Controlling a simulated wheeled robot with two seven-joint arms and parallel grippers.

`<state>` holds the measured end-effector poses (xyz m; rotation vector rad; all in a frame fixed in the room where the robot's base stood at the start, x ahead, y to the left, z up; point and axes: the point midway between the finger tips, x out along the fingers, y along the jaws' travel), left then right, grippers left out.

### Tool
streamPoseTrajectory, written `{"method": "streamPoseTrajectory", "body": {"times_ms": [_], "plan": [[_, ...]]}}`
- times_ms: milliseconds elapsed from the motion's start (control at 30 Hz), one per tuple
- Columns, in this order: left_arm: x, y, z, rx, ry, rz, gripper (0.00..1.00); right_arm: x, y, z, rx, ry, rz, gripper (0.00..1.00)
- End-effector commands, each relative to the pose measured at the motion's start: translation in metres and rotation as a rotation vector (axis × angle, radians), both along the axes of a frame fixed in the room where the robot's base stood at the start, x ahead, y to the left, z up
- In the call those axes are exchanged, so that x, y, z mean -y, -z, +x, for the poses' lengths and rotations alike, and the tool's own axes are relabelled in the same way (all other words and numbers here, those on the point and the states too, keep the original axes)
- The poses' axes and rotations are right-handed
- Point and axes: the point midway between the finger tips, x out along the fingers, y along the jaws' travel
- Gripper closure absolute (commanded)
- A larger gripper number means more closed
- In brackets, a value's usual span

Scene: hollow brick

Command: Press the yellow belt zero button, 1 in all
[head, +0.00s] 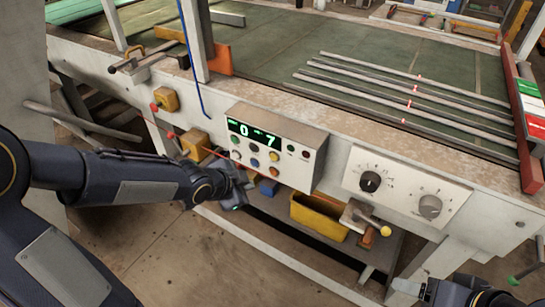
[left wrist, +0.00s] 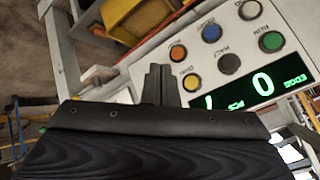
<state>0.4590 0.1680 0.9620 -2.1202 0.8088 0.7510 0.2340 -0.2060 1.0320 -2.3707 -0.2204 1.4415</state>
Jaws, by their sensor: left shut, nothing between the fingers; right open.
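The control panel (head: 290,136) is a pale box on the front of the machine, with a green display reading 0 and 7. The yellow button (head: 273,156) is in its upper button row, at the right end, above an orange button. In the left wrist view the panel appears turned over, and the yellow button (left wrist: 192,83) lies just right of my fingertips. My left gripper (head: 247,184) is shut and empty, just below the panel's lower edge; its closed fingers (left wrist: 160,72) show no visible contact with a button. My right gripper (head: 405,287) is open at the bottom right, far from the panel.
Other buttons, including blue (left wrist: 212,32), orange (left wrist: 178,53) and green (left wrist: 271,41), sit close to the yellow one. A yellow bin (head: 318,217) stands below the panel. A dial plate (head: 400,190) is to the right. A yellow box (head: 195,143) is to the left.

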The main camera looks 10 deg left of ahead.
Motion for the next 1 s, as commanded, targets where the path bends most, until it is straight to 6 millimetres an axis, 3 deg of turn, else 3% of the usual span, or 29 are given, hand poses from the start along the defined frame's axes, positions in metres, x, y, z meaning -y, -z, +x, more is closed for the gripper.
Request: {"method": "streamPoseTrajectory", "body": {"times_ms": [633, 1000], "plan": [[0.026, 0.001, 0.070, -0.001, 0.000, -0.001, 1.00, 0.000, 0.021, 0.000, 0.000, 0.000, 0.000, 0.32], [0.030, 0.000, 0.082, -0.002, -0.001, -0.001, 1.00, 0.000, 0.022, 0.000, 0.000, 0.000, 0.000, 0.32]]}}
